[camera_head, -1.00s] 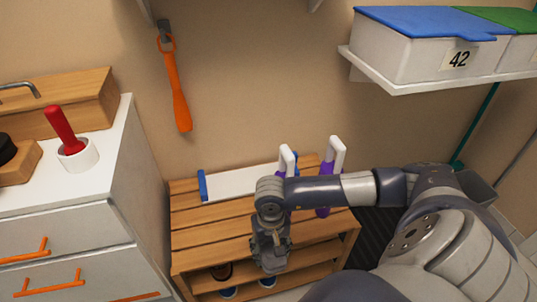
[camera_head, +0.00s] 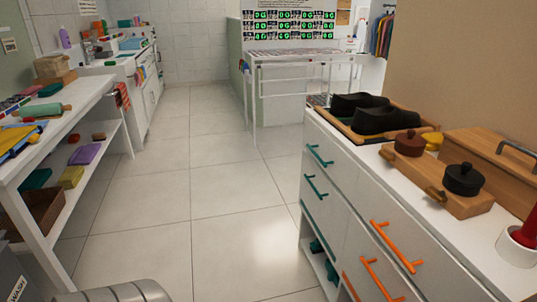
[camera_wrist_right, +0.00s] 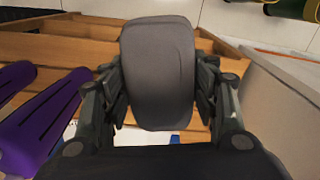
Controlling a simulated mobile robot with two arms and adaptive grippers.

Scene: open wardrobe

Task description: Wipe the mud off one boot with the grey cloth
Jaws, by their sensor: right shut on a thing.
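In the right wrist view my right gripper (camera_wrist_right: 163,95) is shut on the grey cloth (camera_wrist_right: 160,65), a smooth, rounded dark grey piece between the two fingers. It is above a slatted wooden bench (camera_wrist_right: 55,48); whether the cloth touches the bench I cannot tell. Part of a dark olive object (camera_wrist_right: 292,8) shows at the top right corner; I cannot tell whether it is a boot. No muddy boot is clear in either view. My left gripper is not in view.
Two purple objects (camera_wrist_right: 40,122) are at the left of the wrist view, close to my gripper. In the head view, black shoes (camera_head: 372,112) sit on a tray on the white drawer cabinet (camera_head: 350,215). A laden table (camera_head: 55,125) stands left. The tiled floor (camera_head: 200,160) between is clear.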

